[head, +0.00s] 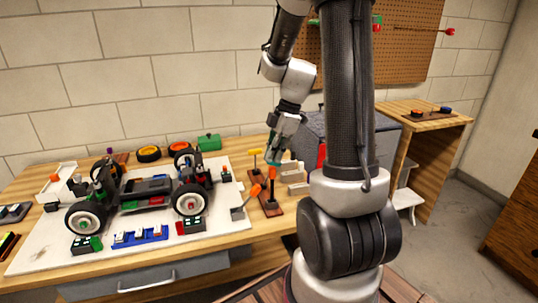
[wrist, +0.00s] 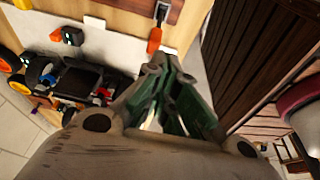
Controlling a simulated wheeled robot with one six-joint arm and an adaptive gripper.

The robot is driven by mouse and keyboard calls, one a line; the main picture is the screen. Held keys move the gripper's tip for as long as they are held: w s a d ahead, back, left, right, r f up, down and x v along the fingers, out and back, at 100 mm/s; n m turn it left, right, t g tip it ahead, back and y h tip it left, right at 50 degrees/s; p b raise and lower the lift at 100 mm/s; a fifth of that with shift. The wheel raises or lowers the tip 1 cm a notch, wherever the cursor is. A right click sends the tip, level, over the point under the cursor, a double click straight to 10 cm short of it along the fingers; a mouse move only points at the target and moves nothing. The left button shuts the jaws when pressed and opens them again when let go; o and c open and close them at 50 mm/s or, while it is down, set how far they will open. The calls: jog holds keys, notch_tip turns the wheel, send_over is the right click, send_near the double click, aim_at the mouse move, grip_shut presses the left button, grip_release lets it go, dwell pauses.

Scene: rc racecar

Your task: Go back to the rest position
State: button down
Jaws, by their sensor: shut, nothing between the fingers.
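My gripper (head: 276,158) hangs above the right part of the workbench, over the tool rack (head: 262,197), with its fingers pointing down. Its green-lined fingers (wrist: 165,75) are shut with nothing between them in the wrist view. The RC racecar chassis (head: 145,190) stands on the white mat to the left, apart from my gripper. The chassis also shows at the left of the wrist view (wrist: 85,82). An orange-handled tool (wrist: 154,40) lies just beyond the fingertips in the wrist view; I cannot tell the gap.
The workbench (head: 270,238) holds the white mat (head: 45,255), a blue tray (head: 140,236), orange-rimmed wheels (head: 149,153) and a green box (head: 209,142). A pegboard (head: 405,55) hangs behind my arm. A wooden side table (head: 440,118) stands at right. Grey floor (head: 450,235) is open there.

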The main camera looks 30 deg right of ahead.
jog(key=s+a+r+m+t+h, duration=0.1)
jog(key=s+a+r+m, duration=0.1)
jog(key=s+r+m, duration=0.5)
jog(key=s+a+r+m+t+h, duration=0.2)
jog(key=s+a+r+m, duration=0.1)
jog(key=s+r+m, duration=0.4)
jog(key=s+m, duration=0.1)
jog(key=s, duration=0.2)
jog(key=shift+s+r, duration=0.15)
jog(key=shift+r, duration=0.2)
